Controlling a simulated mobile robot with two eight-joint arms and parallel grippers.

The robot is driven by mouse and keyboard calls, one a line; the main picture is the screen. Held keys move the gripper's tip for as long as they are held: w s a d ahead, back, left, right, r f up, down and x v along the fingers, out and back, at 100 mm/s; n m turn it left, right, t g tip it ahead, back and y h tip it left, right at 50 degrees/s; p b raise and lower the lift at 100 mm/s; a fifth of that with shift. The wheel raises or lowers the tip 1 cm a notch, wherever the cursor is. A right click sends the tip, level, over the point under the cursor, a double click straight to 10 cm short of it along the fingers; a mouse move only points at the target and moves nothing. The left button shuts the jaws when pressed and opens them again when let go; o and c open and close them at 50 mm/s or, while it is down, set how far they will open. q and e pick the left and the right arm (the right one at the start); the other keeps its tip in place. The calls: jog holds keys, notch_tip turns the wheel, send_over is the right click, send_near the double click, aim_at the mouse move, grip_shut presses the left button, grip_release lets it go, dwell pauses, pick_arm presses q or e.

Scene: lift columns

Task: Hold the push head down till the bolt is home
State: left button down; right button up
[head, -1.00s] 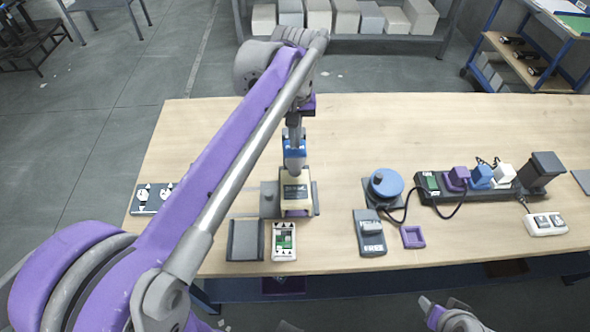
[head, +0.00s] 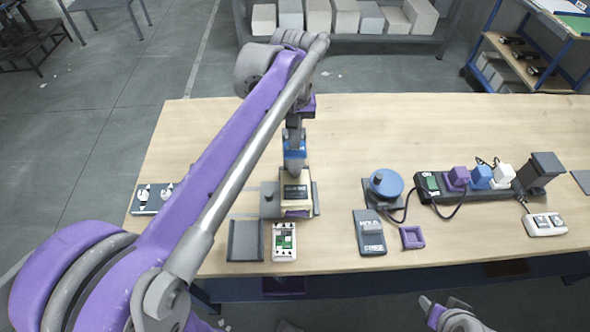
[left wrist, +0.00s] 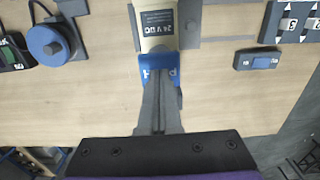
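The beige block (head: 296,192) with a dark label stands on the table between grey parts. In the left wrist view the block (left wrist: 157,20) shows upside-down "24 V DC" lettering. The blue push head (head: 294,147) is in line with my left gripper in the head view, and a grey stem shows below it. In the left wrist view my left gripper (left wrist: 162,80) has its dark fingers together, against the push head (left wrist: 146,66), covering the middle of its lettering. I cannot make out the bolt itself.
A grey plate (head: 245,240) and a white panel with a green window (head: 284,240) lie in front of the block. To the right are a blue knob (head: 386,185), a dark sign (head: 369,232) and a power strip (head: 490,190) with cables. The table behind is clear.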

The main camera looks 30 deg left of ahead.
pick_arm(q)
jog(key=shift+f, duration=0.25)
dwell(1.0)
jog(key=shift+r, duration=0.2)
pick_arm(e)
jog(key=shift+w+r, duration=0.1)
jog(key=shift+r, duration=0.2)
pick_arm(q)
jog(key=shift+f, duration=0.35)
dwell(1.0)
notch_tip(320, 180, up, 8)
jog(key=p, duration=0.4)
jog(key=shift+p, duration=0.3)
pick_arm(e)
notch_tip(320, 180, up, 6)
jog(key=w, duration=0.2)
jog(key=shift+w+t, duration=0.3)
jog(key=shift+w, duration=0.1)
pick_arm(q)
jog(key=shift+w, duration=0.1)
pick_arm(e)
jog(key=shift+s+r, duration=0.1)
